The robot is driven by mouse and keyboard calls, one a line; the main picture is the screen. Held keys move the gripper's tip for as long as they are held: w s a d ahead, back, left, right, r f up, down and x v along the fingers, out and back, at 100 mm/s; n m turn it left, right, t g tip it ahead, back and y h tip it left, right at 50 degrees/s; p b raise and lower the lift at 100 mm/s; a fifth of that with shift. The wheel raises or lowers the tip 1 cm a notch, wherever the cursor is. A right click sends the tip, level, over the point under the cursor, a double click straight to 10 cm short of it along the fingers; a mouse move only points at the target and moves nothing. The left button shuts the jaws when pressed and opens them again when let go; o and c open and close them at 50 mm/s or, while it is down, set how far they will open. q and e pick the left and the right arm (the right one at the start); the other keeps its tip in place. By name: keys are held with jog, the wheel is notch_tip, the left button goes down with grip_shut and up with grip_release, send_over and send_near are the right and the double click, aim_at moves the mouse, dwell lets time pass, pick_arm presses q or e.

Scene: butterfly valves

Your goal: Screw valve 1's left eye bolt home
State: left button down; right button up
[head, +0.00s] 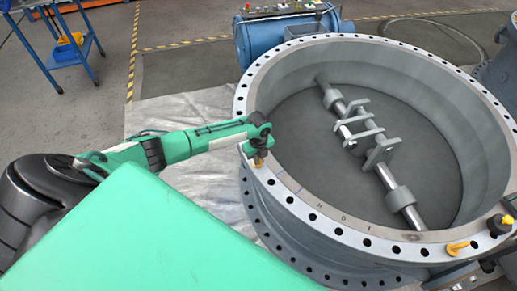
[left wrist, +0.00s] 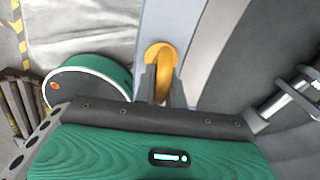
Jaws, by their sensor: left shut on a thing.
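Valve 1 (head: 283,190) is a large grey ring with many bolt holes in its flange; a shaft with brackets crosses its inside. The left eye bolt (head: 258,163), yellow, stands at the flange's left side, mostly hidden under my left gripper (head: 258,150). In the left wrist view the eye bolt's yellow ring (left wrist: 162,55) is between the two grey fingers of my left gripper (left wrist: 162,85), which is shut on it. The ring's lower part and the thread are hidden, so how deep it sits cannot be told.
A blue actuator (head: 262,42) stands behind the valve. A blue cart (head: 62,50) with a yellow bin is at the far left. Floor between them is clear.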

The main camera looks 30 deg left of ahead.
dwell(0.4)
pick_arm(q)
jog(key=c, duration=1.5)
grip_release()
jog(key=shift+o, duration=0.2)
notch_tip(320, 180, up, 14)
jog(key=b, duration=0.1)
jog(key=shift+b, duration=0.35)
